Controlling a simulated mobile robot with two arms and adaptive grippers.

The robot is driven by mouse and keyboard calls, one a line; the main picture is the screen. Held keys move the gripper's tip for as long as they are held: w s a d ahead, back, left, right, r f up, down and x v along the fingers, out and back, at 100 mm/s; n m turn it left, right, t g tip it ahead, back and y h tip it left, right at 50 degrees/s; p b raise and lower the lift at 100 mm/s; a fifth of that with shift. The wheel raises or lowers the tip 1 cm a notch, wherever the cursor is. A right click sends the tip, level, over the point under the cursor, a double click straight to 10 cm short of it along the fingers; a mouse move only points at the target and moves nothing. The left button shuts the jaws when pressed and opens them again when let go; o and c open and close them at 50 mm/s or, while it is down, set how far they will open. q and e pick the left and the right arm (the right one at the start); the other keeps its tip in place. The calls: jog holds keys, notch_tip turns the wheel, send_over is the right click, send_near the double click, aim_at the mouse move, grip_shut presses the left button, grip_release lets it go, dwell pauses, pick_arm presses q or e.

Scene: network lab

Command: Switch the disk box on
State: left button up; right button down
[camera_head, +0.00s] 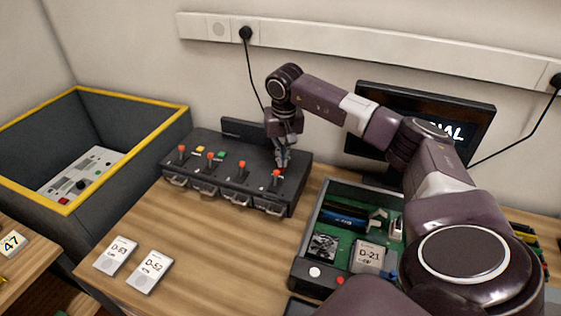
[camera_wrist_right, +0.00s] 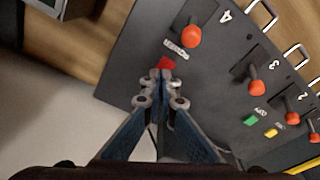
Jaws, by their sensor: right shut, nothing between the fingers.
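The disk box (camera_head: 239,173) is a dark box on the wooden table, with a row of red-knobbed levers and handled drawers along its front. It fills much of the right wrist view (camera_wrist_right: 150,35), where the numbers 4, 3 and 2 show. A small red switch (camera_wrist_right: 167,61) lies beside a white label, near the lever by the 4 (camera_wrist_right: 191,37). My right gripper (camera_head: 282,163) is shut and empty, pointing down over the box's right end. In the wrist view its fingertips (camera_wrist_right: 164,78) are right at the red switch, partly covering it; I cannot tell whether they touch. My left gripper is not in view.
Green (camera_wrist_right: 250,119) and yellow (camera_wrist_right: 271,132) buttons sit on the box top. A green-floored tray of parts (camera_head: 300,250) stands right, under my arm. Cards D-83 (camera_head: 116,255) and D-52 (camera_head: 150,271) lie front left. A yellow-rimmed bin (camera_head: 150,140) stands left; a monitor (camera_head: 470,115) is behind.

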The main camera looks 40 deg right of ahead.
jog(key=shift+r+p, duration=2.2)
jog(key=shift+r, duration=0.95)
jog(key=shift+f, duration=0.1)
